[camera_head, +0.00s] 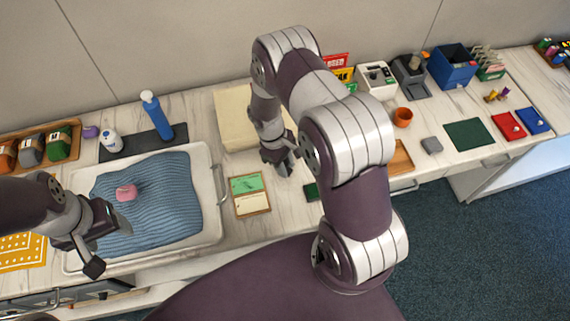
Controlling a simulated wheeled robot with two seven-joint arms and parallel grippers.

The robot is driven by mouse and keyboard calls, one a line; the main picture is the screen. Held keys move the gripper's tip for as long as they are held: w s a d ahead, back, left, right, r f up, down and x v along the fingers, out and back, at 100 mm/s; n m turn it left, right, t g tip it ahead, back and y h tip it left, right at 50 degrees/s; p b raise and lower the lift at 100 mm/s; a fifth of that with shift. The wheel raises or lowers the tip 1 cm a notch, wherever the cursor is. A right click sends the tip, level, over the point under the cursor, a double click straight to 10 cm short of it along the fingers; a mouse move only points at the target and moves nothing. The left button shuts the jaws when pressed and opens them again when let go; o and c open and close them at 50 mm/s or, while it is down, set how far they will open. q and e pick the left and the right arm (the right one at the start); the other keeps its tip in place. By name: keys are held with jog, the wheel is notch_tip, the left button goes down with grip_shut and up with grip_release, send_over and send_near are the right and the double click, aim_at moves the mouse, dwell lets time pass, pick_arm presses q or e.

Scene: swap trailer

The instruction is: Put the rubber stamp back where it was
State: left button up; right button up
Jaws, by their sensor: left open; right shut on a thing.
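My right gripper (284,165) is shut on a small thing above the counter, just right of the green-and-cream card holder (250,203). The fingers and wrist hide what it holds, so I cannot tell whether it is the rubber stamp. Two small yellow-and-purple pieces (491,96) stand at the far right, behind a red pad (508,126) and a blue pad (533,120); they are too small to identify. My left gripper (106,243) is open and empty, over the front left of the blue cloth (165,205). No rubber stamp shows clearly.
A white tray (213,185) holds the blue cloth and a pink lump (126,192). A beige board (232,118) lies behind my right gripper. A dark green block (312,191), orange cup (403,117), grey block (432,145) and green mat (468,134) lie to its right.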

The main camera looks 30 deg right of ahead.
jog(key=shift+f, duration=0.6)
jog(key=shift+w+a+f, duration=0.1)
jog(key=shift+f, duration=0.25)
jog(key=o, duration=0.9)
jog(key=shift+c, duration=0.2)
jog(key=shift+r, duration=0.3)
jog(key=b+v, duration=0.3)
jog(key=v, duration=0.9)
jog(key=s+a+r+m+t, duration=0.1)
jog(key=s+r+m+t, duration=0.1)
jog(key=s+r, duration=0.3)
jog(key=s+a+r+m+t+y, duration=0.1)
jog(key=s+a+r+m+t, duration=0.1)
jog(key=s+r+m, duration=0.2)
jog(key=shift+s+a+r+y, duration=0.3)
jog(key=shift+s+r, duration=0.2)
jog(key=shift+s, duration=0.65)
